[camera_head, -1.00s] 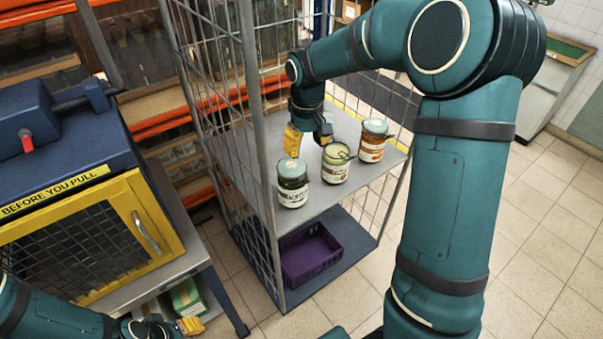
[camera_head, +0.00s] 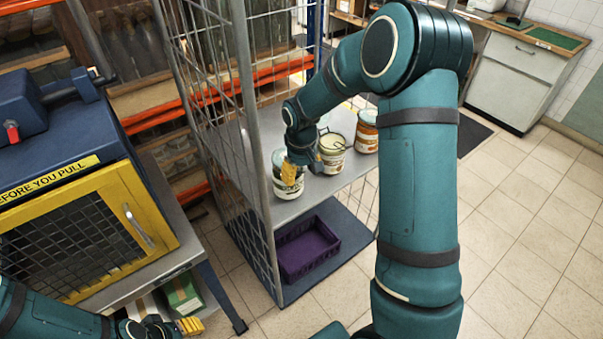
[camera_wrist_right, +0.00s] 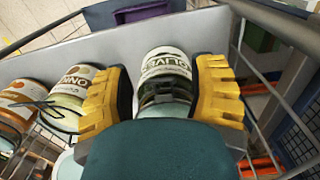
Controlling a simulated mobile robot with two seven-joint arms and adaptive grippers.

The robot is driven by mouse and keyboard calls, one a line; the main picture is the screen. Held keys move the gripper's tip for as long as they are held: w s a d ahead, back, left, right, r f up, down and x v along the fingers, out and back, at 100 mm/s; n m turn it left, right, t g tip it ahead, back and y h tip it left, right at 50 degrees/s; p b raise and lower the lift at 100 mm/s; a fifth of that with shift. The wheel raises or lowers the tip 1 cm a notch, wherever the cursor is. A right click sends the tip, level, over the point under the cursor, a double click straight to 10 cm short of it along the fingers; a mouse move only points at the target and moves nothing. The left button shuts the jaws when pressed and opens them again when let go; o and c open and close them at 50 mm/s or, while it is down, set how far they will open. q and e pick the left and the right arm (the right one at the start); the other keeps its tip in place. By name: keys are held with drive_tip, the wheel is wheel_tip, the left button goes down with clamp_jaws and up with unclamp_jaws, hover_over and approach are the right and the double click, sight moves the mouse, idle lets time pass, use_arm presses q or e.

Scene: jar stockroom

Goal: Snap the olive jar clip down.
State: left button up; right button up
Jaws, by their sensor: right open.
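The olive jar (camera_head: 280,188) stands at the left of the row on the grey shelf (camera_head: 325,187), partly hidden by my right gripper (camera_head: 303,170). In the right wrist view, the label of the olive jar (camera_wrist_right: 166,66) shows upside down, with a dark metal clip (camera_wrist_right: 163,98) on the jar's near side. My right gripper (camera_wrist_right: 165,100) is open, with a yellow finger on each side of the jar; I cannot tell if either touches it. My palm hides the lower part of that view. My left gripper (camera_head: 190,326) is low at the left, away from the jar; its opening is unclear.
A pale-filled jar (camera_head: 332,160) with a raised wire and an orange-labelled jar (camera_head: 367,140) stand to the right. The shelf is in a wire cage trolley (camera_head: 233,100). A purple crate (camera_head: 306,248) sits below. A yellow-doored cabinet (camera_head: 100,235) is at left.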

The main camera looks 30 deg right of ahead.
clamp_jaws()
